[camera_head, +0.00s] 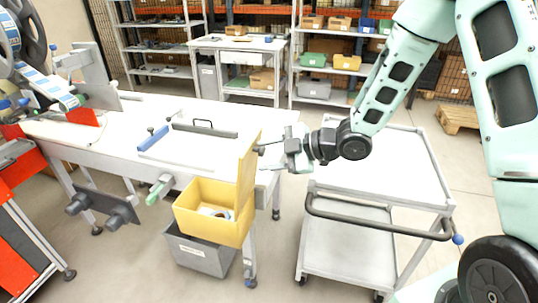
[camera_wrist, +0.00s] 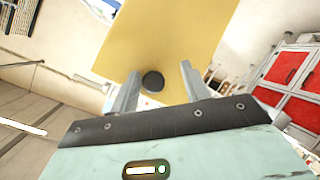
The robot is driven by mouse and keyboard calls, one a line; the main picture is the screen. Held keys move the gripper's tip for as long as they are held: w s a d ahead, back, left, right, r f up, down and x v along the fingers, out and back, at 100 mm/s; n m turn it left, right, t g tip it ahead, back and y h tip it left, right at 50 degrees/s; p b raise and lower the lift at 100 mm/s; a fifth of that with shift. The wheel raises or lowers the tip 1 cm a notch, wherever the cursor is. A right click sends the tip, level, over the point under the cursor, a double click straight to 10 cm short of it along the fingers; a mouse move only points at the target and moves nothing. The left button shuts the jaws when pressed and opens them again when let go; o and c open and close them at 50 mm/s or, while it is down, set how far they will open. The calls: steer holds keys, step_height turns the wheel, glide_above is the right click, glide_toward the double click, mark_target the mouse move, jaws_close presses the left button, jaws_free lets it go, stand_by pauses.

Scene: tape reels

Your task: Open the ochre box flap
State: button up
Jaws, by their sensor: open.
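The ochre box (camera_head: 208,219) hangs at the front right corner of the white workbench. Its flap (camera_head: 247,178) stands steeply upright on the box's right side, and the inside is partly visible with small pale items in it. My gripper (camera_head: 268,150) is at the right of the flap, near its upper part. In the wrist view the flap (camera_wrist: 165,40) fills the upper middle, with a round dark knob (camera_wrist: 153,81) on it. The open fingers (camera_wrist: 157,88) stand on either side of the knob. I cannot tell whether they touch it.
A grey bin (camera_head: 198,252) is below the ochre box. The white workbench (camera_head: 120,125) carries a blue-handled bar and a dark bar. A grey cart (camera_head: 385,165) with a dark push handle stands at the right, its top clear. Shelves stand behind.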

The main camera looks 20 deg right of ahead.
steer(key=shift+d, duration=0.1)
steer(key=v, duration=1.7)
steer(key=shift+s+d, duration=0.15)
steer(key=w+a+f+m+h, duration=0.1)
steer(key=a+m+h, duration=0.65)
steer(key=a, duration=0.25)
steer(key=s+a+m+g+h, duration=0.1)
steer(key=s+a+g, duration=0.3)
steer(key=s, duration=0.7)
steer(key=s+a+m+g+h, duration=0.1)
steer(key=s+a+m+g, duration=0.2)
steer(key=s, duration=0.7)
steer(key=shift+s+a+m+g+h, duration=0.35)
steer(key=shift+s+a+g, duration=0.05)
steer(key=shift+a, duration=0.15)
steer(key=shift+w+r, duration=0.1)
steer(key=shift+w, duration=0.05)
